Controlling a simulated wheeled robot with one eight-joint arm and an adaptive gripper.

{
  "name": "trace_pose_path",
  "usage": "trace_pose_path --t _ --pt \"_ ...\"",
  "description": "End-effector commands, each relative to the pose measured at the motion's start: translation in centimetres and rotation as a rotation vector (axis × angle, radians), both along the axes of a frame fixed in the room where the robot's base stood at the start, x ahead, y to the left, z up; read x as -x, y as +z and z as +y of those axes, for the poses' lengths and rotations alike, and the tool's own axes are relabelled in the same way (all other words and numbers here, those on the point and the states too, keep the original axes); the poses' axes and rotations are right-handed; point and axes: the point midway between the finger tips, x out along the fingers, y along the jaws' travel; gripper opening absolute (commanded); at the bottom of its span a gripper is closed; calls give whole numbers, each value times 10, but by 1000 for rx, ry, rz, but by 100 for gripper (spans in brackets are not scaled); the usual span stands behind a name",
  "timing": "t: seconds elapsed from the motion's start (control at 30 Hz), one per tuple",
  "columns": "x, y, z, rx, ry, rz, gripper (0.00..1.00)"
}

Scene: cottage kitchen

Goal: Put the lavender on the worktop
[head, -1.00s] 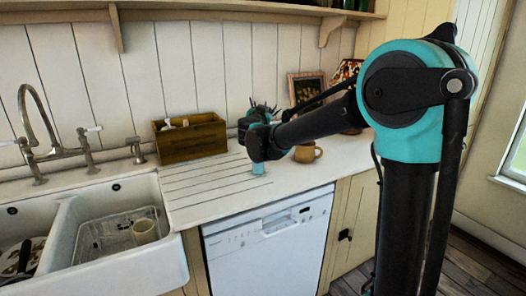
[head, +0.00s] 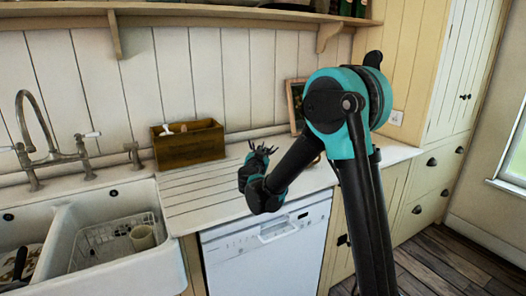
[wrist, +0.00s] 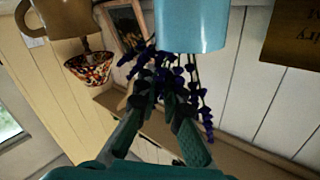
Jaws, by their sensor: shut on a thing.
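The lavender (wrist: 188,80) shows as dark purple sprigs between my gripper's fingers in the wrist view. My gripper (wrist: 165,108) is shut on its stems, which the fingers partly hide. In the head view my gripper (head: 258,158) is raised over the worktop's front edge, with thin dark sprigs sticking up from it. The pale worktop (head: 215,190) runs behind and below it. A light blue vessel (wrist: 192,25) appears at the top of the wrist view, which is upside down. In the head view it is hidden behind my gripper.
A wooden box (head: 188,142) stands against the wall, left of my gripper. The double sink (head: 110,230) is at left. The ribbed drainer is clear.

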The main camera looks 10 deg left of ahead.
Motion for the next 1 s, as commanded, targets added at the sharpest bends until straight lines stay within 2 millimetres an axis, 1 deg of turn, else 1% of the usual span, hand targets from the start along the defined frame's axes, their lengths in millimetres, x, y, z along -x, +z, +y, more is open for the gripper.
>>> trace_pose_path --t 0.33,0.37,0.4,0.5,0.53,0.83,0.93,1.0 --pt "0 -3 0 0 0 0 0" --pt "0 -4 0 0 0 0 9" --pt "0 -3 0 0 0 0 14" --pt "0 -3 0 0 0 0 26" --pt "0 -3 0 0 0 0 29" --pt "1 -4 0 0 0 0 29" --pt "8 -4 1 0 1 0 29" --pt "16 -4 2 0 1 0 29"
